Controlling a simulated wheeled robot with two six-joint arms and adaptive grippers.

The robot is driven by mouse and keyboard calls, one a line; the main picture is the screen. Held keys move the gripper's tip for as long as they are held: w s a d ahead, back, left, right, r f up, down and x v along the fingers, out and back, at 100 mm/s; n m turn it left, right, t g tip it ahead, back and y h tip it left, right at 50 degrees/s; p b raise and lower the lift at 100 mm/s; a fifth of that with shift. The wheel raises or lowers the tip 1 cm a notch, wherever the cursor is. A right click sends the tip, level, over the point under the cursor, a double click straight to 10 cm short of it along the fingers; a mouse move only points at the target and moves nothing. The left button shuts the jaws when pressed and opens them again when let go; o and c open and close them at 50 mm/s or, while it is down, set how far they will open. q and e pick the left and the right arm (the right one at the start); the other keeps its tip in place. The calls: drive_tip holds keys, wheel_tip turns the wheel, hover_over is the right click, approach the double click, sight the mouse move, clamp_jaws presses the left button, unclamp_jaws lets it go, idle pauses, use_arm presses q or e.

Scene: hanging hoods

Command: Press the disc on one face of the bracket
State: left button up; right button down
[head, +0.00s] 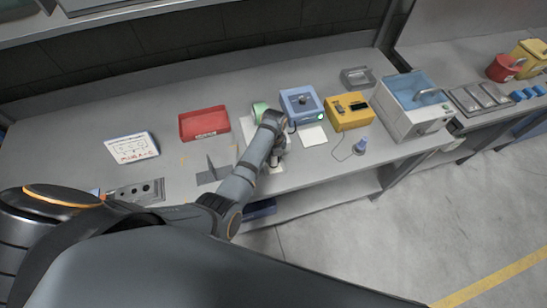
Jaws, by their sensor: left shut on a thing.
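A grey bracket (208,176) stands on the bench, with a flat base and a thin upright face, to the left of my left forearm. I cannot make out a disc on either of its faces. My left gripper (275,160) points down over the front part of the bench, right of the bracket and apart from it. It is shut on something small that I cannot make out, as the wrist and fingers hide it. My right gripper is not in view.
A red tray (204,123) and a white diagram board (131,147) lie to the left. A blue box (301,101), a yellow box (348,112) and a water bath (411,112) stand to the right. A dark panel with holes (137,192) lies at the front left.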

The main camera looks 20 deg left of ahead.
use_arm(q)
drive_tip(key=shift+r, duration=3.45)
